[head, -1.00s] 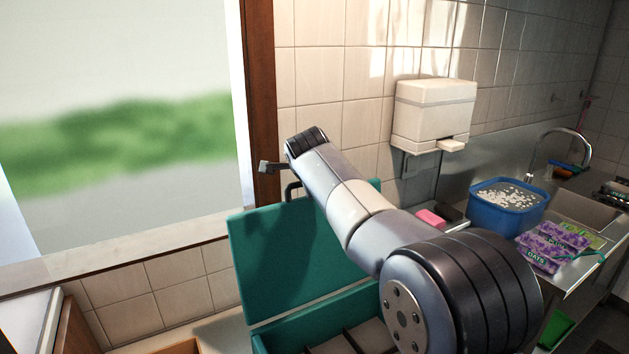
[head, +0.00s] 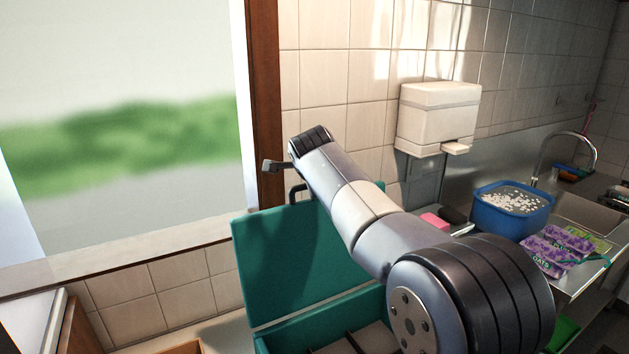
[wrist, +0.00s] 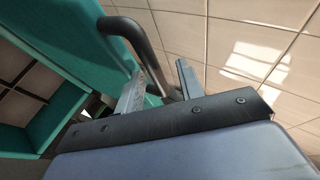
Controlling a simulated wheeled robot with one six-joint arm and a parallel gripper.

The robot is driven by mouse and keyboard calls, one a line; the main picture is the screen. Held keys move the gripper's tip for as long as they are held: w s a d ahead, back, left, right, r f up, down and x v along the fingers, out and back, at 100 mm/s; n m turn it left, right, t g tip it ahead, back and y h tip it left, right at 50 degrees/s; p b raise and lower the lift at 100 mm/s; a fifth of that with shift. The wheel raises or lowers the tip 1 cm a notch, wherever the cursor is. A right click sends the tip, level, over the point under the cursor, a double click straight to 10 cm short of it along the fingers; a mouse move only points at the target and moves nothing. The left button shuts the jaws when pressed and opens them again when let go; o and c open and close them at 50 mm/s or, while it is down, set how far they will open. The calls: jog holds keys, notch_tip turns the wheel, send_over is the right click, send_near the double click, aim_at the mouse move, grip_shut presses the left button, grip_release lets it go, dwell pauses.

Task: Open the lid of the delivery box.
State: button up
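The teal delivery box (head: 318,316) stands below the window, partly hidden by my arm in the head view. Its lid (head: 283,262) is raised and stands steeply, leaning back toward the wall, so the box's inside shows. A dark bar handle (head: 294,190) sticks up at the lid's top edge. In the wrist view the handle (wrist: 146,52) runs down between the two fingers of my gripper (wrist: 158,70). The fingers are apart, with gaps showing beside the handle; whether one touches it is unclear. The lid (wrist: 78,38) also shows there at upper left.
A white dispenser (head: 438,112) hangs on the tiled wall. At right, a blue tub (head: 487,211) of white pieces, purple packets (head: 548,252) and a pink block (head: 434,220) sit on the steel counter by the sink. The window frame (head: 264,110) is close behind my gripper.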

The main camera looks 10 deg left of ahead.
jog(key=b+v, duration=0.2)
jog(key=v, duration=0.8)
jog(key=shift+s, duration=0.15)
jog(key=p+x, duration=0.2)
jog(key=x, duration=0.8)
jog(key=shift+w+f, duration=0.2)
jog(key=shift+w, duration=0.1)
jog(key=shift+f, duration=0.1)
jog(key=shift+s+d, duration=0.35)
jog(key=shift+s, duration=0.1)
